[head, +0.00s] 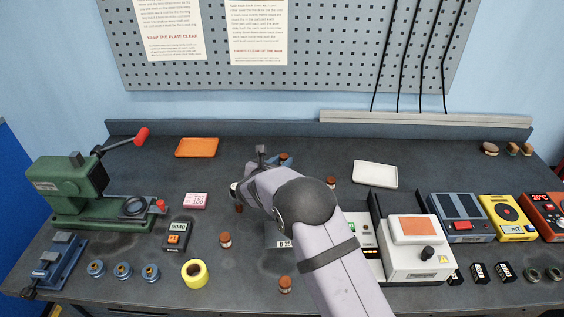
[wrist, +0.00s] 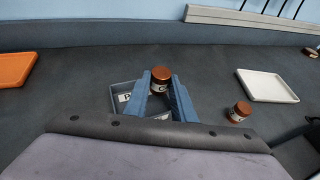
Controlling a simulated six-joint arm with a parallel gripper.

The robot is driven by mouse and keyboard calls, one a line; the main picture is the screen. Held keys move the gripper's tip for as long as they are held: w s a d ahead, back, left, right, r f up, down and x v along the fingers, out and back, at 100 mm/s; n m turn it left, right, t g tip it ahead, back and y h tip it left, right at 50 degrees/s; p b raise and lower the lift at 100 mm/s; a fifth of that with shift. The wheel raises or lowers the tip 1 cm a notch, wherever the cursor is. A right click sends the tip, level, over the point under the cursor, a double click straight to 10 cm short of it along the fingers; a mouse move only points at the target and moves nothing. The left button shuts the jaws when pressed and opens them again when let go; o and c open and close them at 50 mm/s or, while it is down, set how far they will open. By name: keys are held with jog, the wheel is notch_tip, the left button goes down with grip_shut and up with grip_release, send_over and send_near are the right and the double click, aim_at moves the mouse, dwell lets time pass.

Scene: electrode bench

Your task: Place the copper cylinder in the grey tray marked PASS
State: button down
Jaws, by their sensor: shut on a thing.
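My gripper (wrist: 161,82) is shut on a copper-coloured cylinder (wrist: 161,76) with a white label that starts with C. The cylinder is between the tips of the two blue fingers. A grey tray (wrist: 115,88) shows behind and between the fingers; its white label shows a P and the rest is hidden. The held cylinder overlaps the tray's far side in the wrist view; I cannot tell its height above it. In the head view, my gripper (head: 284,160) is at the middle of the bench, with the cylinder (head: 284,156) partly showing; my arm hides the tray.
Another copper cylinder (wrist: 240,112) stands right of the tray, with others (head: 226,240), (head: 285,284) nearer the front. An orange tray (head: 197,147) is at the left and a white tray (head: 375,174) at the right. A green press (head: 75,190) and several instruments flank the bench.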

jog(key=shift+f+b, duration=0.55)
jog(key=shift+b, duration=0.15)
jog(key=c, duration=1.5)
grip_release()
jog(key=shift+r+p, duration=0.7)
jog(key=shift+p, duration=0.2)
jog(key=shift+s+a, duration=0.15)
jog(key=shift+s, duration=0.2)
jog(key=b+v, duration=0.3)
jog(key=v, duration=0.8)
jog(key=shift+s+r, duration=0.1)
jog(key=shift+s, duration=0.05)
